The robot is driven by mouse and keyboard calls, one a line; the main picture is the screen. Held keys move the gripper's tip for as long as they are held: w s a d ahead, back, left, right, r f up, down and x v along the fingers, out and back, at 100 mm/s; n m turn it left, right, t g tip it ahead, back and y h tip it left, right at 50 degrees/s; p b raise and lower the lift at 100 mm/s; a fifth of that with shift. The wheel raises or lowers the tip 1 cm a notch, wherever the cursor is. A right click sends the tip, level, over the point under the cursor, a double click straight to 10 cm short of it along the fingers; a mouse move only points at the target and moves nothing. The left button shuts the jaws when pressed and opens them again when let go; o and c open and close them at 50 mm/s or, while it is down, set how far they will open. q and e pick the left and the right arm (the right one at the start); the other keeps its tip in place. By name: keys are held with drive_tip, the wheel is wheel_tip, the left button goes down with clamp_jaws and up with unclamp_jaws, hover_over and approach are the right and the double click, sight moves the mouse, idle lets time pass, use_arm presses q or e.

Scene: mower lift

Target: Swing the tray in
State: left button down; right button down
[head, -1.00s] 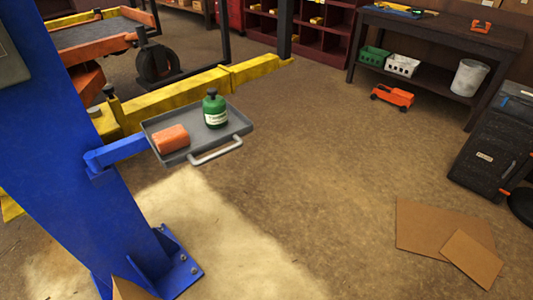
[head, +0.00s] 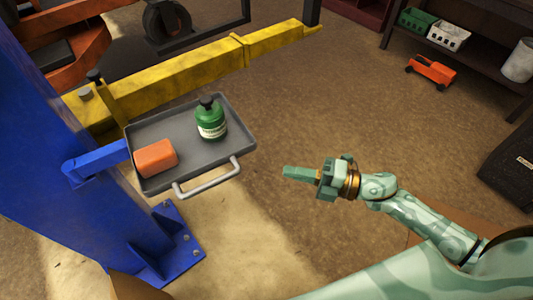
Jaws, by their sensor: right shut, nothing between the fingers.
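The grey tray (head: 180,132) sits on a blue bracket arm (head: 97,160) fixed to the blue post (head: 75,190) at the left. It carries a green bottle (head: 211,120) with a dark cap and an orange block (head: 155,158). A light grey handle (head: 208,180) sticks out from the tray's near edge. My right gripper (head: 287,172) is to the right of the tray and handle, apart from both. Its fingers are together, point left and hold nothing. My left gripper is not in view.
A yellow lift arm (head: 185,75) runs behind the tray. The post's bolted foot (head: 165,250) stands on the floor below. An orange toy-like vehicle (head: 431,71) and a dark shelf table (head: 480,60) are at the back right. The floor between is clear.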

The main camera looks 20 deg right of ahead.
sight(248, 152)
drive_tip(key=w+a, duration=0.4)
drive_tip(key=w, duration=0.1)
drive_tip(key=shift+w+a, duration=0.35)
drive_tip(key=shift+a, duration=0.05)
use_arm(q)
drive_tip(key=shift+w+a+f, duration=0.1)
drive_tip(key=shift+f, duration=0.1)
use_arm(e)
drive_tip(key=shift+w+a, duration=0.15)
drive_tip(key=shift+w, duration=0.4)
